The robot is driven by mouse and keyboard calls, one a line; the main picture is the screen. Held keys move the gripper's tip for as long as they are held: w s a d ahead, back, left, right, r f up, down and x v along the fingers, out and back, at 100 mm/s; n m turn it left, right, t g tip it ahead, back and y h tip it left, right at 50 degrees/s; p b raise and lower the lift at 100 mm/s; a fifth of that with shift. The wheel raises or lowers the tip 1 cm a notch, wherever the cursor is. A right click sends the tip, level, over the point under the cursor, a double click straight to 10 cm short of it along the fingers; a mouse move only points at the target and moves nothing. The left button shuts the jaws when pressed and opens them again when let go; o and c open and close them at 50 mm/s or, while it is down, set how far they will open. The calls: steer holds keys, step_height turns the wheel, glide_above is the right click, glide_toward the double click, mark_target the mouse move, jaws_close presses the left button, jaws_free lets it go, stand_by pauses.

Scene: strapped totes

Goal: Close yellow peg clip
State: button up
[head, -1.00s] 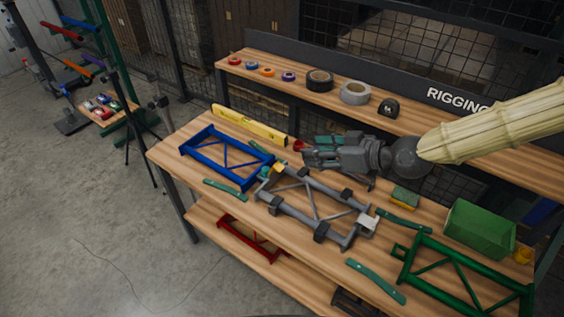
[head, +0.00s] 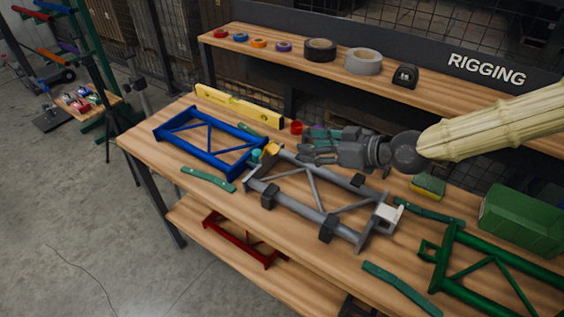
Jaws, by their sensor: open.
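The yellow peg clip (head: 271,150) sits at the upper left corner of the grey truss frame (head: 318,203) on the workbench. It is small here, and I cannot tell whether it is open or closed. A small teal piece (head: 257,155) shows just left of it. My gripper (head: 306,148) is open and points left, above the far side of the grey frame. Its fingertips are a little right of the yellow clip and look apart from it. The gripper hides part of the bench behind it. A white clip (head: 389,214) sits at the frame's right end.
A blue frame (head: 160,138) lies left and a green frame (head: 440,265) right. A yellow level (head: 240,106), red cup (head: 296,127), sponge (head: 428,186), green bin (head: 520,222) and green straps (head: 208,180) lie around. A shelf with tape rolls (head: 363,61) stands behind.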

mark_target(275, 149)
steer(key=shift+s+d+f+x, duration=0.1)
steer(key=shift+f+x, duration=0.15)
steer(key=shift+x, duration=1.7)
steer(key=shift+s+d+f+x, duration=0.1)
steer(key=shift+f+x, duration=0.15)
steer(key=shift+x, duration=1.7)
steer(key=shift+d+f+x, duration=0.1)
steer(key=shift+f+x, duration=0.15)
steer(key=shift+x, duration=1.7)
steer(key=shift+c, duration=0.4)
steer(key=c, duration=1)
